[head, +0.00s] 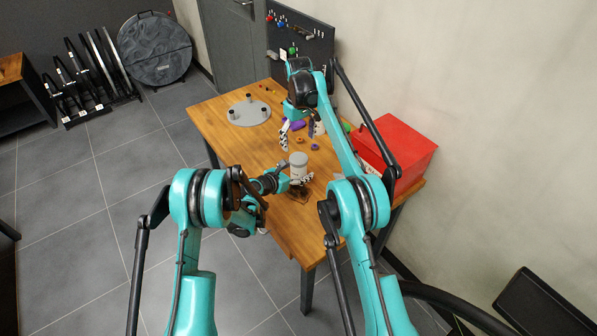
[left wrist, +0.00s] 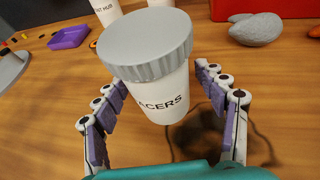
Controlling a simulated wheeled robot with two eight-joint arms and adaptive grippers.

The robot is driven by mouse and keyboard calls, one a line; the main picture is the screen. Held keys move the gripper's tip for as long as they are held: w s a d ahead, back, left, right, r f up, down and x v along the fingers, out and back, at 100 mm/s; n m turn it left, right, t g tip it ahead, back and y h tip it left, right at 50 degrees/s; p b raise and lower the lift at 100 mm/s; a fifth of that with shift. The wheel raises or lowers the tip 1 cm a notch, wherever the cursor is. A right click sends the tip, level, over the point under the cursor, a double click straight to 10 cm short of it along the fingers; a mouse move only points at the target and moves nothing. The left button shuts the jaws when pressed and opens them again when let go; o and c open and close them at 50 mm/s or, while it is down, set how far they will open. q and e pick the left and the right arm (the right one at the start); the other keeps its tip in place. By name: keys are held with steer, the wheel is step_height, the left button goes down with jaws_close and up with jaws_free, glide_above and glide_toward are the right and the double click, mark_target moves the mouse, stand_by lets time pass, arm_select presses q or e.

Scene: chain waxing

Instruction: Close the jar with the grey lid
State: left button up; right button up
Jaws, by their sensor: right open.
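A white jar (left wrist: 165,98) with lettering ending in "ACERS" stands on the wooden table, with the ribbed grey lid (left wrist: 145,45) on top. The lid overhangs the jar more on the left in the left wrist view; I cannot tell whether it is fully seated. In the head view the jar (head: 298,172) stands near the table's front. My left gripper (left wrist: 161,82) is open, with its fingers on either side of the jar and narrow gaps showing. My right gripper (head: 300,133) is open and empty, above the table behind the jar.
A red toolbox (head: 400,152) stands at the table's right edge. A round grey plate with pegs (head: 248,112) is at the back left. A purple tray (left wrist: 69,37), another white jar (left wrist: 106,10) and a grey rounded object (left wrist: 256,29) lie beyond the jar.

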arm_select(q)
steer(key=v, duration=1.2)
stand_by(0.4)
